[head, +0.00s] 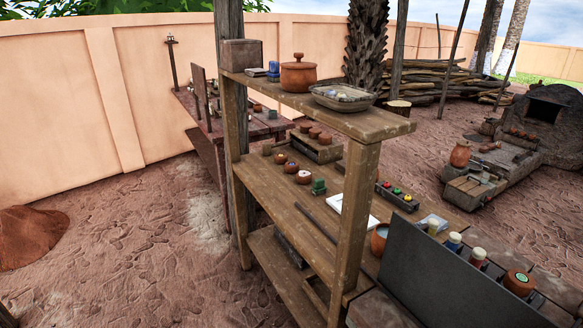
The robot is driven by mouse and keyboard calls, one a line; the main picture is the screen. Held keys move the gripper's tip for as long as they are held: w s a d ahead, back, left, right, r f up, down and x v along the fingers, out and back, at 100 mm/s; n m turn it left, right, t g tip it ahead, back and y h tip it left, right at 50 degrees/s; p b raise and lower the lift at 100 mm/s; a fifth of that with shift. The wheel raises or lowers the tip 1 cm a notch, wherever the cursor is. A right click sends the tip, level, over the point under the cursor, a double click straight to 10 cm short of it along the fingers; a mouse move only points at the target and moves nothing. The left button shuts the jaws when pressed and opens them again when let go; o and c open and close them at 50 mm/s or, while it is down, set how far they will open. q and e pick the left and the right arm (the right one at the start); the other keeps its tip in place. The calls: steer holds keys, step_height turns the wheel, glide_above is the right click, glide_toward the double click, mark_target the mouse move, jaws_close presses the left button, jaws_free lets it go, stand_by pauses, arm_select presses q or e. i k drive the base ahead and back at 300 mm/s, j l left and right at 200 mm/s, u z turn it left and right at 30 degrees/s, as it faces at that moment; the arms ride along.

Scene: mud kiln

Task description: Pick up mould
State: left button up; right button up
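I cannot tell for certain which thing is the mould. Several small items are on the wooden shelf unit (270,192). Neither of my grippers is in view.
A dark upright panel (445,275) stands at the lower right, with jars (477,257) behind it. A workbench (260,123) stands behind the shelf. A mud kiln (550,115) is at the far right. Open sandy ground (130,245) lies left, with an earth mound (28,235).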

mark_target(301, 180)
steer(key=i+j+z, duration=0.2)
steer(key=z, duration=0.3)
steer(key=j+z, duration=0.15)
steer(key=z, duration=0.3)
steer(key=i+j+z, duration=0.1)
steer(key=j+z, duration=0.2)
steer(key=z, duration=0.15)
steer(key=i+j+z, duration=0.1)
steer(key=j+z, duration=0.25)
steer(key=z, duration=0.15)
steer(key=j+z, duration=0.4)
steer(key=j, duration=0.45)
steer(key=j+z, duration=0.1)
steer(key=j, duration=0.35)
steer(key=k+j, duration=0.15)
steer(key=j, duration=0.3)
steer(key=z, duration=0.05)
